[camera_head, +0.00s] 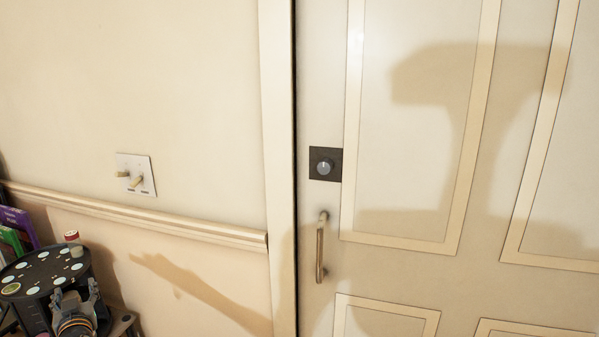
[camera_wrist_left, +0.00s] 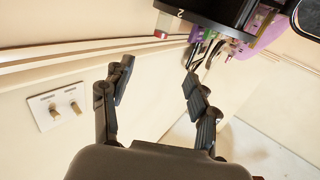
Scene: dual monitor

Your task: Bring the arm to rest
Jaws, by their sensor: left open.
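My left gripper (camera_head: 76,299) shows at the lower left of the head view, in front of a dark round rack. In the left wrist view my left gripper (camera_wrist_left: 158,88) has its two black fingers spread apart, with nothing between them. My right gripper is in neither view.
The dark round rack (camera_head: 40,268) has pale discs and a red-capped vial (camera_head: 73,240) on top. Purple and green books (camera_head: 18,225) stand behind it. A switch plate (camera_head: 136,175) with two toggles is on the wall. A door (camera_head: 420,150) has a handle (camera_head: 321,248) and a dark knob plate (camera_head: 325,164).

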